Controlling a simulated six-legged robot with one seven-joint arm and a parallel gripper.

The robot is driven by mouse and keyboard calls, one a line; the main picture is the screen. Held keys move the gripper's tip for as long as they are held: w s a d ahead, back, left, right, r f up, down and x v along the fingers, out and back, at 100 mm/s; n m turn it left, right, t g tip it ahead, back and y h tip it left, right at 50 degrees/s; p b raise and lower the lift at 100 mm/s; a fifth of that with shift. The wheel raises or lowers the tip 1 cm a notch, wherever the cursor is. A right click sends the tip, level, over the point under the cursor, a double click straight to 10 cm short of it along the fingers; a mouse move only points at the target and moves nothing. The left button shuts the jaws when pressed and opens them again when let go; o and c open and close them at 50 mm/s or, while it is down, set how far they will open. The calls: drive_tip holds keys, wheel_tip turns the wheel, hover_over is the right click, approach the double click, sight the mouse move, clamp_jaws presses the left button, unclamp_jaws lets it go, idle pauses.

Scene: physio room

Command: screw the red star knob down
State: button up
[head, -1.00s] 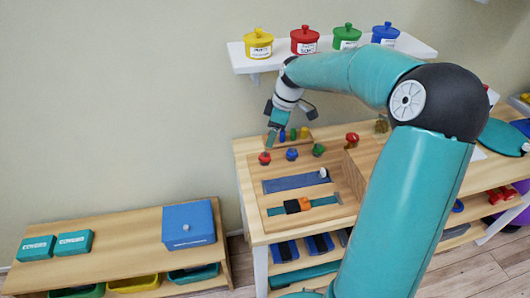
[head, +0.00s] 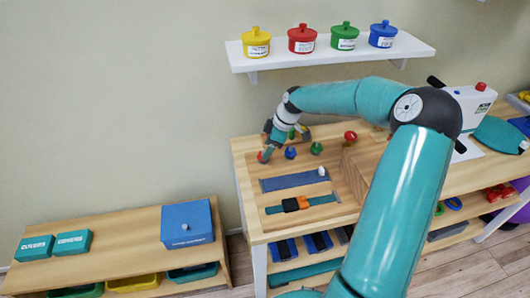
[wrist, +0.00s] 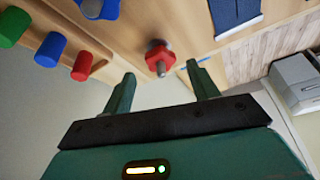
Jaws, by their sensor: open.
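The red star knob (head: 262,156) is at the left end of a row of knobs on the wooden board. In the wrist view the red star knob (wrist: 158,54) sits on a grey metal stud, just beyond the fingertips. My gripper (wrist: 161,70) is open, with its two green fingers spread to either side of the knob's line and nothing between them. In the head view my gripper (head: 267,150) points down at the knob and partly hides it. Whether a finger touches the knob cannot be told.
A blue knob (head: 290,152) and a green knob (head: 316,148) stand to the right. In the wrist view, red (wrist: 82,66), blue (wrist: 50,50) and green pegs (wrist: 14,27) are close on the left. A shelf (head: 340,54) with lidded pots hangs above.

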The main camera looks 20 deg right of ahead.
drive_tip(key=shift+x, duration=1.7)
drive_tip(key=c, duration=1)
